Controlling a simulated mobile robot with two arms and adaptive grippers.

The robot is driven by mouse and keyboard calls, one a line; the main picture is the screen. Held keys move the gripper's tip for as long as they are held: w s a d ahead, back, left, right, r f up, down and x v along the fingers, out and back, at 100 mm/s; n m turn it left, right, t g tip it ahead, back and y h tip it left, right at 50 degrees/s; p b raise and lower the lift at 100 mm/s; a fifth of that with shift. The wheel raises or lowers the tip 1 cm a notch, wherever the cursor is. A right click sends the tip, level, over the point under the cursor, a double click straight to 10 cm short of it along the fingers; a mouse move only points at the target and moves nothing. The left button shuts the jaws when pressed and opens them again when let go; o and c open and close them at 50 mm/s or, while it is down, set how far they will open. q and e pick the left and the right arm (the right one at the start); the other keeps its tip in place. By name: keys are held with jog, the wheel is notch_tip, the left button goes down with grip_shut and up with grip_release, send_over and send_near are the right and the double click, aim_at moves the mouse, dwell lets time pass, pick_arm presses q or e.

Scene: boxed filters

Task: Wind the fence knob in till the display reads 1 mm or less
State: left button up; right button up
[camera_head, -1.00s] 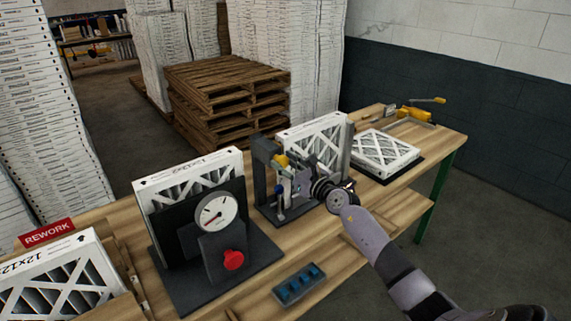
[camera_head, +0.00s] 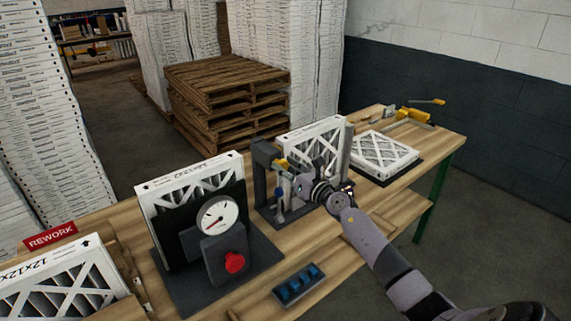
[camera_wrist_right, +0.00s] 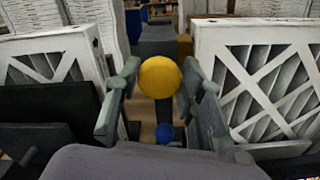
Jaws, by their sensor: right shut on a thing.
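My right gripper (camera_head: 298,186) is at the dark fixture (camera_head: 262,175) in the middle of the bench. In the right wrist view its two grey fingers (camera_wrist_right: 160,92) are shut on a round yellow knob (camera_wrist_right: 160,76), which I take to be the fence knob. A yellow part (camera_head: 283,162) shows beside the gripper in the head view. A small blue ball (camera_wrist_right: 164,133) is below the yellow knob. A white pleated filter (camera_head: 318,145) stands upright behind the gripper. I cannot make out the display or any number on it. My left gripper is not in view.
A black stand with a dial gauge (camera_head: 216,215) and red knob (camera_head: 235,262) is left of the fixture, with a filter (camera_head: 190,182) behind it. A blue-topped tray (camera_head: 298,284) lies at the front edge. Another filter (camera_head: 384,150) lies flat at right.

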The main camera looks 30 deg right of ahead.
jog(key=m+p, duration=0.2)
jog(key=m, duration=0.2)
jog(key=shift+d+m, duration=0.1)
jog(key=shift+m, duration=0.2)
jog(key=shift+d+m+p, duration=0.1)
jog(key=shift+m+p, duration=0.55)
jog(key=shift+m, duration=1.25)
jog(key=shift+f, duration=0.1)
jog(key=o, duration=1.1)
jog(key=shift+s+f, duration=0.1)
jog(key=shift+s, duration=0.45)
jog(key=s, duration=0.7)
jog(key=s+d, duration=0.1)
jog(key=s, duration=0.3)
